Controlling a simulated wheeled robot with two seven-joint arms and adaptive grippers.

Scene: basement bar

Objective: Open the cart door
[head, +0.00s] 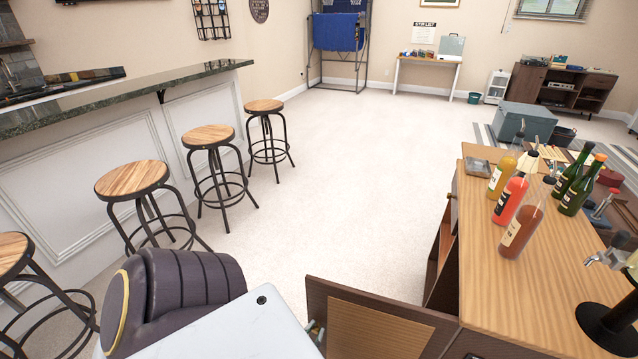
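The wooden cart (560,278) stands at the right, with bottles on its top. One cart door (375,325), dark-framed with a lighter panel, stands swung out from the cart's near end, across the bottom of the view. A second narrow panel (443,245), perhaps the other door, stands out at an angle from the cart's left side. The cart's inside is mostly hidden. The small visible tip of my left gripper (316,330) is at the near door's left edge. Contact and finger opening cannot be made out. My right gripper is not in view.
Orange and yellow bottles (510,200) and green bottles (578,182) stand on the cart top near a tap (610,260). Several bar stools (208,137) line the bar counter (120,95) at left. The pale floor (340,170) between is clear.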

